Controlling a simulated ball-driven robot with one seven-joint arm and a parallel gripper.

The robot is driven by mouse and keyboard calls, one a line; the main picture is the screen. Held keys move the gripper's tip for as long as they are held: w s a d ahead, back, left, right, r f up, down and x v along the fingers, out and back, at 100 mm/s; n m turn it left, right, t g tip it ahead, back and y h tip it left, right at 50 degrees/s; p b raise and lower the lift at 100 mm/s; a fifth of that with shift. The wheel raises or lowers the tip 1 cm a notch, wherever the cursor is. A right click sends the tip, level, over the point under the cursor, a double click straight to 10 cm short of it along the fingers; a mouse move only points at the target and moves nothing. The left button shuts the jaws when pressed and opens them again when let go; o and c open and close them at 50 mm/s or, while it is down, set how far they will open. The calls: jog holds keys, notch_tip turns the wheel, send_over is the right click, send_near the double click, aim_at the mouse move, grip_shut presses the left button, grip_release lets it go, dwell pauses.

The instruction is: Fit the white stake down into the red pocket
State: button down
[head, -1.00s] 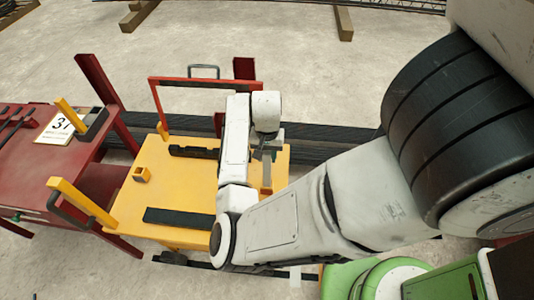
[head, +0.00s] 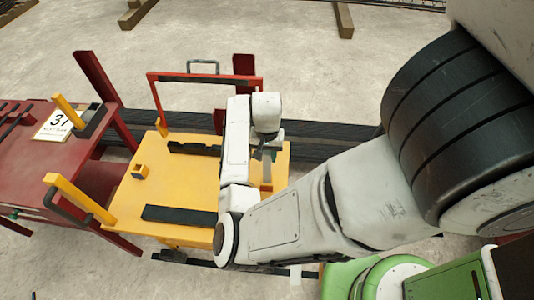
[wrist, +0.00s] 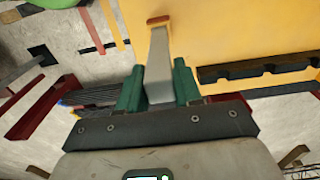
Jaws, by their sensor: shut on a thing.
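The white stake (wrist: 159,65) is held between the two green fingers of my gripper (wrist: 158,88) in the wrist view, pointing away from the palm. In the head view the stake (head: 267,171) shows as a short pale piece below my gripper (head: 265,154), over the right part of the yellow cart top. A small red piece, seemingly the red pocket (wrist: 160,20), shows at the stake's far end. It shows in the head view (head: 266,187) just below the stake. The stake's tip overlaps it; I cannot tell whether the tip is inside or only above it.
The yellow cart (head: 185,190) carries a dark notched rack (head: 192,149), a dark flat bar (head: 178,215) and a small yellow block (head: 140,171). A red frame (head: 200,77) rises behind. A red bench (head: 30,170) stands left. Dark rebar lies behind the cart.

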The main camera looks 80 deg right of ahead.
jog(key=shift+f+b, duration=0.55)
jog(key=shift+f, duration=0.5)
jog(key=c, duration=0.7)
grip_release()
notch_tip(320, 180, up, 11)
jog(key=shift+f, duration=0.1)
